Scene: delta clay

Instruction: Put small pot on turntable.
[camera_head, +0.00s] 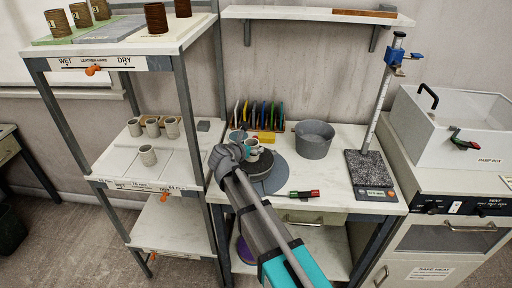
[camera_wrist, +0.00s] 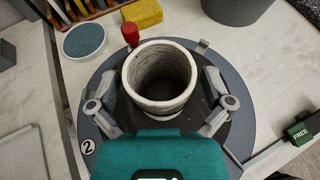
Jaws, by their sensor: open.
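The small pot (camera_wrist: 159,75) is a pale grey, open-topped clay pot. In the wrist view it stands upright over the dark disc of the turntable (camera_wrist: 190,128), and it also shows in the head view (camera_head: 252,149). The turntable (camera_head: 262,168) is a dark round wheel head on a wider grey base on the bench. My gripper (camera_wrist: 160,92) is open, with one finger on each side of the pot and visible gaps between fingers and wall. The gripper also shows in the head view (camera_head: 242,152), where it partly hides the pot. The pot's underside is hidden.
A grey bucket (camera_head: 314,139) stands behind right of the turntable. A rack of coloured tools (camera_head: 262,115), a yellow sponge (camera_wrist: 142,13) and a blue-topped dish (camera_wrist: 84,41) are behind it. A red-green FREE marker (camera_head: 304,193) lies in front. A measuring stand (camera_head: 370,170) is at right.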

